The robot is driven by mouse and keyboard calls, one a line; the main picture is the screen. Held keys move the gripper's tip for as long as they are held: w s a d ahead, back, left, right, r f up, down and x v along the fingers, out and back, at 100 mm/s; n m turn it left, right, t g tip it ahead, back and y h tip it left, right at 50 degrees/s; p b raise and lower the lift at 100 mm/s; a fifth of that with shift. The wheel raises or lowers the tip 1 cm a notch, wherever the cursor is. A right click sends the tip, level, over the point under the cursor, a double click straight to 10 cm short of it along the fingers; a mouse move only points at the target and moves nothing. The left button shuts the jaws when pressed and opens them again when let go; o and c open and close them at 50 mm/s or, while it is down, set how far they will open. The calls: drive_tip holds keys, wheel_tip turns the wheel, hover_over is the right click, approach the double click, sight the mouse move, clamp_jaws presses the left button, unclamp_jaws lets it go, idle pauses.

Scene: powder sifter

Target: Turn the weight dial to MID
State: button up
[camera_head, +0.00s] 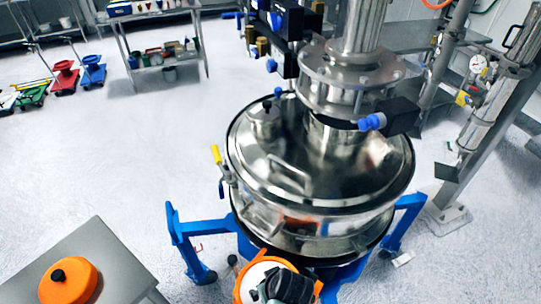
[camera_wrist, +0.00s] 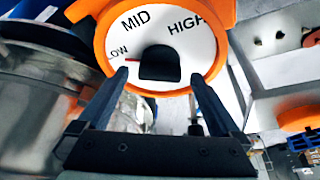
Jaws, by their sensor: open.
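The weight dial (camera_wrist: 195,50) has a white face with an orange rim and the words LOW, MID and HIGH. Its black knob (camera_wrist: 160,65) is at the centre, and a thin red mark beside it points left towards LOW. My gripper (camera_wrist: 158,76) is open, with one finger on each side of the knob and a gap on both sides. I cannot tell whether the fingertips reach past the knob's front. In the head view, the dial (camera_head: 247,277) shows at the bottom, partly hidden by my dark gripper (camera_head: 284,288).
A large steel sifter vessel (camera_head: 320,180) on a blue frame (camera_head: 185,232) stands just behind the dial. A grey table (camera_head: 115,270) with an orange, black-knobbed item (camera_head: 70,282) is at the lower left. The floor (camera_head: 120,170) to the left is clear.

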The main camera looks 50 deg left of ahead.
drive_tip(key=shift+a+f, duration=0.1)
drive_tip(key=shift+f, duration=0.25)
drive_tip(key=shift+c, duration=0.2)
drive_tip(key=c, duration=1.3)
drive_tip(key=shift+c, duration=0.2)
